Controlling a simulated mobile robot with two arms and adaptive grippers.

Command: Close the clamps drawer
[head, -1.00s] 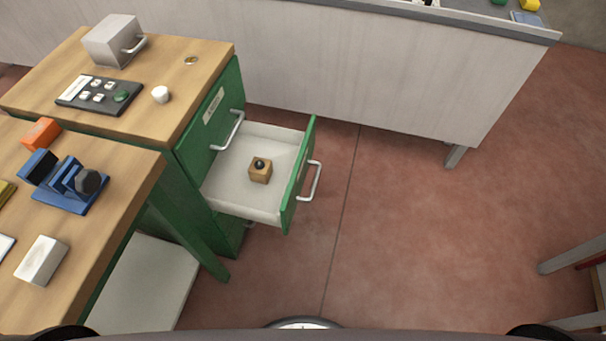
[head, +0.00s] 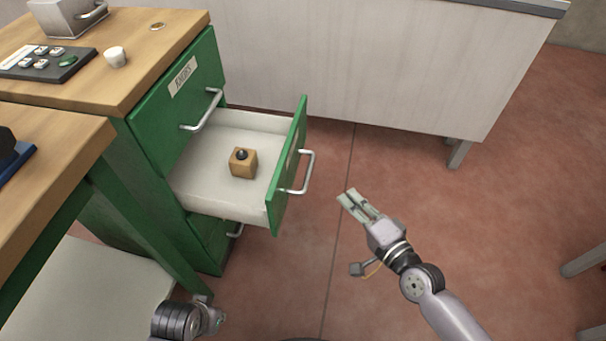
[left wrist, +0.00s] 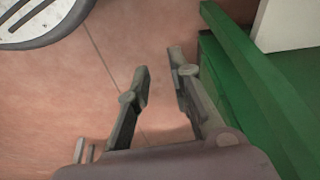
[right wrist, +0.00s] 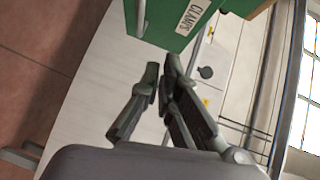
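The open drawer's green front (head: 287,170) stands pulled out of the green cabinet, with a silver bar handle (head: 308,172) on its outer face. In the right wrist view, a label reading "CLAMPS" sits on a green front (right wrist: 160,25). Inside the white drawer lies a small wooden block (head: 243,165) with a dark knob. My right gripper (head: 350,197) is empty, right of the handle and apart from it, its fingers nearly together. My left gripper (left wrist: 158,68) is open and empty beside green framework, low by the cabinet; its fingers are hard to see in the head view.
A closed drawer (head: 180,100) with its own handle is above the open one. A pale counter (head: 370,75) stands behind. Red floor (head: 430,200) is free to the right.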

